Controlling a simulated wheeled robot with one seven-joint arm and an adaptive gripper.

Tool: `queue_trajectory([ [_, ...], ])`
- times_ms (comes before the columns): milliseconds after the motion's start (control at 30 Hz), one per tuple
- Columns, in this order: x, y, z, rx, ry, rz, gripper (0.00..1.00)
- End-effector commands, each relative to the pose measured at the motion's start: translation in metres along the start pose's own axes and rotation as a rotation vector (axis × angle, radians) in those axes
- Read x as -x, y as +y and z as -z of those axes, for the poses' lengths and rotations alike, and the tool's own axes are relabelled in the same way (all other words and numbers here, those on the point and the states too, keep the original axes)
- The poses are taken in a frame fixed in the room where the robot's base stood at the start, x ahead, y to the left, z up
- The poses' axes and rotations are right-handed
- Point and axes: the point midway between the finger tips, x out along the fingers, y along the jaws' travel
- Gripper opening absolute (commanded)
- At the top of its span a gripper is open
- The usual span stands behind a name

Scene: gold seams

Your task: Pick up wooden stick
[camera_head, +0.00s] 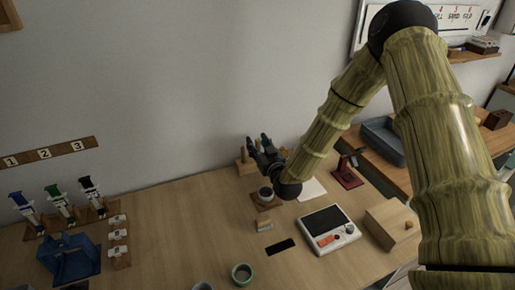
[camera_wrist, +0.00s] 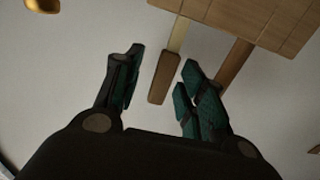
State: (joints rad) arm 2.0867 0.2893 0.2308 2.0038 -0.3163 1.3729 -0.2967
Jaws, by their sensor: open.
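My gripper (camera_head: 262,143) is open near the wall, over the back of the table. A wooden stick (camera_wrist: 164,80) with a brown end and a paler, gold-toned part shows just beyond the fingertips, roughly in line with the gap. A second brown wooden stick (camera_wrist: 233,64) shows to the right, partly behind the right finger. Both run up to a wooden block (camera_wrist: 262,18). In the head view the wooden holder (camera_head: 243,167) is partly hidden behind my gripper.
A dark cup (camera_head: 266,194) stands just below my gripper. A grey device with a dark screen (camera_head: 323,222), a wooden box (camera_head: 388,227) and a red stand (camera_head: 347,178) are to the right. A green cup (camera_head: 241,273) is at the front. The table's left-middle is clear.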

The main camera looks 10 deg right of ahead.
Motion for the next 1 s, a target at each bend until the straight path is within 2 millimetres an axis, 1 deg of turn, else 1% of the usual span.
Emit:
queue_trajectory([
  [67,0.0,0.0,0.0,0.0,0.0,0.0,0.4],
  [100,0.0,0.0,0.0,0.0,0.0,0.0,0.37],
  [167,0.0,0.0,0.0,0.0,0.0,0.0,0.26],
  [200,0.0,0.0,0.0,0.0,0.0,0.0,0.18],
  [300,0.0,0.0,0.0,0.0,0.0,0.0,0.03],
  [600,0.0,0.0,0.0,0.0,0.001,0.0,0.03],
  [733,0.0,0.0,0.003,0.0,0.001,0.0,0.03],
  [867,0.0,0.0,0.014,0.0,0.004,-0.001,0.03],
  [1000,0.0,0.0,0.03,0.0,0.003,0.0,0.03],
])
